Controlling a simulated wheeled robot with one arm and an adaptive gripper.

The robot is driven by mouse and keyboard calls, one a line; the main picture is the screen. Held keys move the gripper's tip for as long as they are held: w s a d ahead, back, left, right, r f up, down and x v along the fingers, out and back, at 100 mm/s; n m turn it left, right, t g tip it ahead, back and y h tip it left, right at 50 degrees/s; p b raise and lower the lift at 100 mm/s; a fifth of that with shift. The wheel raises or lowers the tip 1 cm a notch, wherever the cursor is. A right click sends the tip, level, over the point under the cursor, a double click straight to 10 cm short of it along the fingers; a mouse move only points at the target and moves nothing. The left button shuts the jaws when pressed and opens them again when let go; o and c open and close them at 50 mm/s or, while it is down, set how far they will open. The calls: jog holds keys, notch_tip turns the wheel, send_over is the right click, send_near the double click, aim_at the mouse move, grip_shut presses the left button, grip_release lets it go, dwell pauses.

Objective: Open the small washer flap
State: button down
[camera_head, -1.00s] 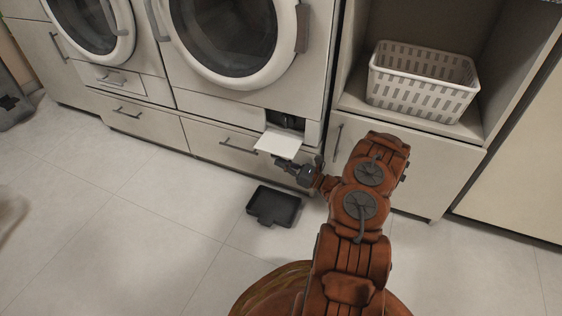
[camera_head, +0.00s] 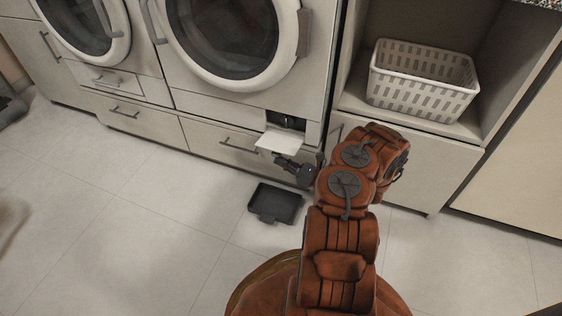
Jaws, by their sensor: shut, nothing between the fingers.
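The small washer flap (camera_head: 278,141) is a white panel at the lower right of the right-hand washer (camera_head: 228,95). It hangs down and outward, showing a dark recess (camera_head: 287,121) with a round part inside. My gripper (camera_head: 279,160) is dark and shut, with nothing in it. It is just below and in front of the flap, close to its lower edge. I cannot tell whether the fingers touch the flap.
A black tray (camera_head: 275,216) lies on the floor below the flap. A white basket (camera_head: 423,78) stands on the shelf at right. Drawers with handles (camera_head: 238,147) run below the washers.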

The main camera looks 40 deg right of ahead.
jog(key=shift+f, duration=0.1)
jog(key=s+d+f+p, duration=0.1)
jog(key=s+d+f, duration=0.3)
jog(key=s, duration=0.5)
notch_tip(320, 180, down, 2)
jog(key=shift+f, duration=0.1)
dwell(0.4)
